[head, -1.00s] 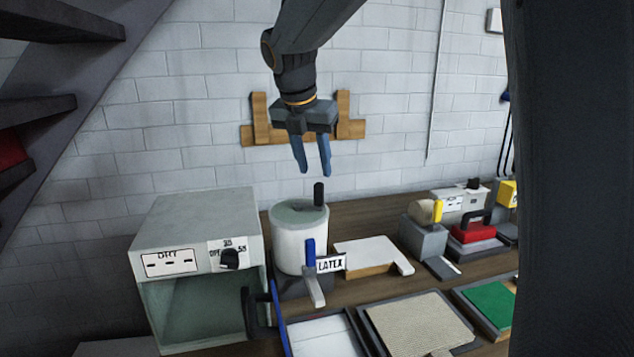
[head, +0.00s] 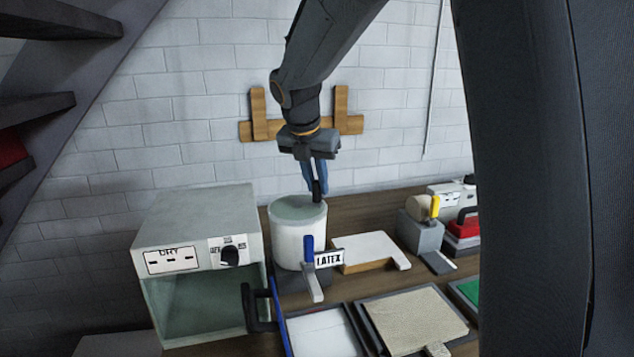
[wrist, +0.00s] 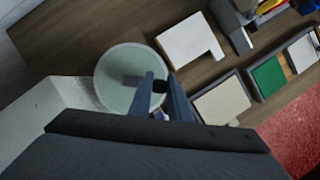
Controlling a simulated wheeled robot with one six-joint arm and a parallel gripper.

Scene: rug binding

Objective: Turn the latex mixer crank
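The latex mixer is a white drum (head: 290,245) with a pale green top and a "LATEX" label (head: 329,259). Its black upright crank handle (head: 317,191) stands at the right side of the top. In the wrist view the pale top (wrist: 120,75) is round, and the dark handle (wrist: 160,86) shows between my fingertips. My gripper (head: 313,185) points down over the handle, its blue fingers apart on either side.
A grey dryer box (head: 195,225) with an open front stands left of the mixer. A blue-handled lever (head: 309,250) is at the mixer's front. A white block (head: 363,250) and a grey stand with a yellow handle (head: 424,234) lie to the right. Framed trays are in front.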

